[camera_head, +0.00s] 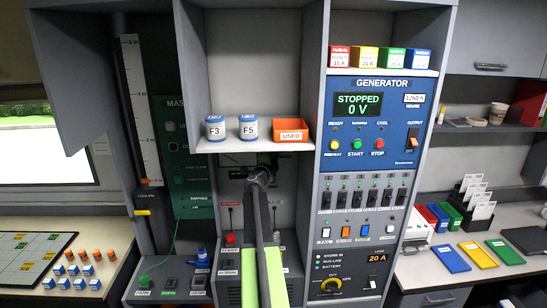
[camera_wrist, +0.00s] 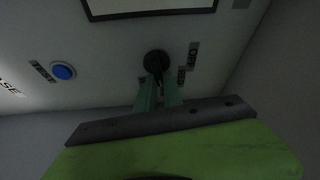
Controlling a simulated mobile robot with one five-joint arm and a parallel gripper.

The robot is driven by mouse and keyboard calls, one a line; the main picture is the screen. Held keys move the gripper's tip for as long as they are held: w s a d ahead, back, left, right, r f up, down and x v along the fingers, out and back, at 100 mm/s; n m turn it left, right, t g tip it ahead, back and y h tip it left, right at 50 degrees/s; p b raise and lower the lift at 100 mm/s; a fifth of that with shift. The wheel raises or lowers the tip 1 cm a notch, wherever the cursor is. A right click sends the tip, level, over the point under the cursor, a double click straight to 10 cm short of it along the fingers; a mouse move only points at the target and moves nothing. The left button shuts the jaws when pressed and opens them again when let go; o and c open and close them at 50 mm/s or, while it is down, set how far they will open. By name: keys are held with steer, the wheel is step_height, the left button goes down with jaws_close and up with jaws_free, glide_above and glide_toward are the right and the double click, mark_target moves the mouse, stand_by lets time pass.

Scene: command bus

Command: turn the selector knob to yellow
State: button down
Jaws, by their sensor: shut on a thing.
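A round black knob (camera_wrist: 156,60) sits on a grey panel in the wrist view, with small labels at its right, one reading OFF. My gripper (camera_wrist: 158,80) has its two greenish fingers at the knob's lower side, shut on a dark part of it. I cannot make out the knob's pointer or any yellow mark beside it. In the head view my gripper (camera_head: 262,164) reaches into the shaded recess under the shelf, and my arm hides most of that panel.
A blue button (camera_wrist: 63,71) labelled TEST is left of the knob, and a dark-framed display (camera_wrist: 150,12) is above it. In the head view, white jars (camera_head: 249,127) and an orange bin (camera_head: 290,130) stand on the shelf above my gripper. The generator panel (camera_head: 372,125) is at the right.

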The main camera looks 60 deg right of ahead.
steer(key=shift+w, duration=0.1)
steer(key=c, duration=1.5)
jaws_free()
steer(key=b+v, duration=0.1)
steer(key=v, duration=1.6)
steer(key=shift+a, duration=0.2)
steer(key=shift+s, duration=0.2)
